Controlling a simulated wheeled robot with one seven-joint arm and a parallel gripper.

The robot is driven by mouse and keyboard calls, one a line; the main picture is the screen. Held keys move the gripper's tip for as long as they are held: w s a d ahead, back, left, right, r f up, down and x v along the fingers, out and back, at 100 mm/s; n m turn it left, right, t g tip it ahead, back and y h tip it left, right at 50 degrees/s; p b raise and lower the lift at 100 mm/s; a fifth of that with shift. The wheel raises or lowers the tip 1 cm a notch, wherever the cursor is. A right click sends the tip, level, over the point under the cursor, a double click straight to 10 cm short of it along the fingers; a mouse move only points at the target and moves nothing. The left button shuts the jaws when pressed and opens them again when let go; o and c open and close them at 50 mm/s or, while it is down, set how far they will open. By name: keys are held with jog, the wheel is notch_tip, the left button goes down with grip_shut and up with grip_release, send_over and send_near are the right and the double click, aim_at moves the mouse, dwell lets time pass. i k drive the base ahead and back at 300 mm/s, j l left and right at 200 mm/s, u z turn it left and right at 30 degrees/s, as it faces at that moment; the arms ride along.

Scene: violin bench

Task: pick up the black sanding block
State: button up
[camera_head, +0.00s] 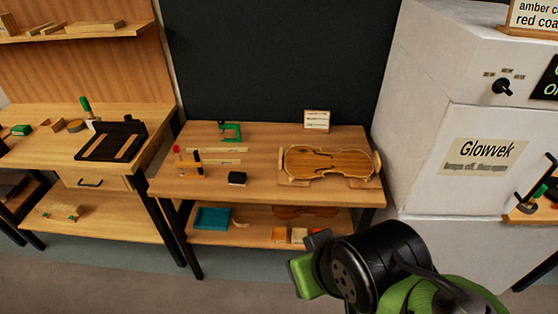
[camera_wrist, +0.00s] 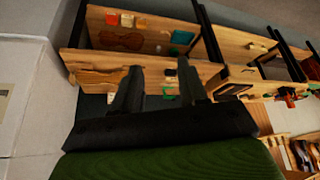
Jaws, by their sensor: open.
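The black sanding block (camera_head: 237,178) is a small dark block lying on the wooden bench top (camera_head: 255,190), near its front edge and left of the violin body. In the head view my arm is at the lower right, in front of the bench and well away from the block; the fingers are not clear there.
A violin body (camera_head: 328,162) rests in a cradle right of the block. Red and dark upright items (camera_head: 187,162) stand to its left, with a green clamp (camera_head: 231,131) behind. A lower shelf holds a blue tray (camera_head: 212,218). A white cabinet (camera_head: 440,160) stands at right.

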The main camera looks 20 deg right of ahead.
aim_at(235, 179)
jog(key=i+j, duration=0.25)
jog(key=i, duration=0.2)
jog(key=i+j+u, duration=0.1)
jog(key=i+j, duration=0.15)
jog(key=i, duration=0.15)
jog(key=i+j, duration=0.2)
jog(key=i, duration=0.25)
jog(key=i+j+u, duration=0.1)
jog(key=i, duration=0.35)
jog(key=j, duration=0.1)
